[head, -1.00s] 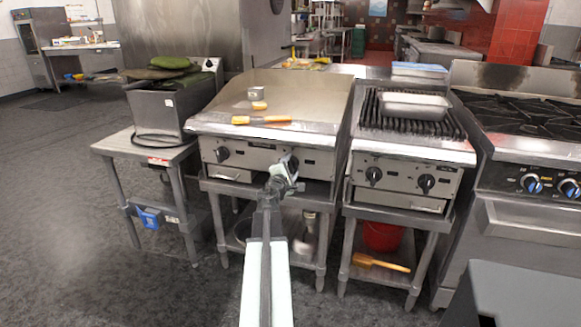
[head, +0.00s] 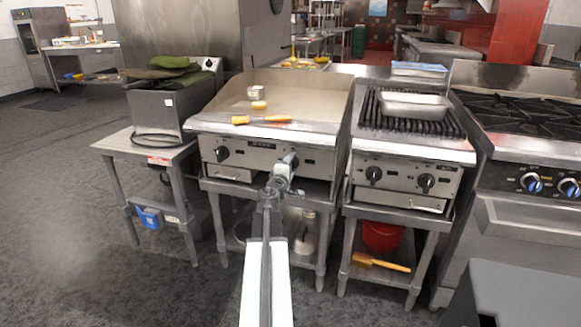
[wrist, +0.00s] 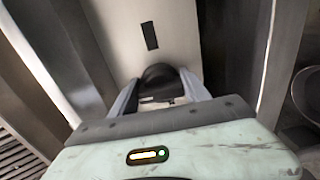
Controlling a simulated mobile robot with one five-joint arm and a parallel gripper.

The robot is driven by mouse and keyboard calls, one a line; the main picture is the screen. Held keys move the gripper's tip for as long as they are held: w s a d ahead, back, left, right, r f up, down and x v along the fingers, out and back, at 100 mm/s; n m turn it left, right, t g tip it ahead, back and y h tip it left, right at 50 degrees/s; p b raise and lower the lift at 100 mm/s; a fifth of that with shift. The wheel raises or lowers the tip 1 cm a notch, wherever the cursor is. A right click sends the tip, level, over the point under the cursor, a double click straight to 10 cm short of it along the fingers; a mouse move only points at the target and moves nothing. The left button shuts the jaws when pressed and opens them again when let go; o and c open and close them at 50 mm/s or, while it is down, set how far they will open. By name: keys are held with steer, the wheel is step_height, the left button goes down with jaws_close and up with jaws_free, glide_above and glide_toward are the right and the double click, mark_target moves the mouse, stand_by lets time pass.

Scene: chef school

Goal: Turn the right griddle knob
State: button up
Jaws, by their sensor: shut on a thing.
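The griddle (head: 310,90) stands in the middle of the head view, with a steel front panel under its flat plate. Its left knob (head: 222,153) is black and in plain sight. My gripper (head: 289,160) is at the right end of the panel and covers the right knob in the head view. In the wrist view the black, rounded right knob (wrist: 159,78) sits between the two grey fingers of my gripper (wrist: 160,92). The fingers are shut on it, one on each side. A dark slot shows on the panel beyond the knob.
A charbroiler (head: 408,172) with two black knobs and a steel pan (head: 414,104) stands close on the right. A range with blue-marked knobs is farther right. A fryer (head: 165,108) on a steel stand is on the left. Brushes lie on the griddle plate.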

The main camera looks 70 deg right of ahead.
steer(key=shift+d, duration=0.1)
steer(key=o, duration=1.4)
steer(key=a, duration=0.8)
steer(key=shift+s, duration=0.2)
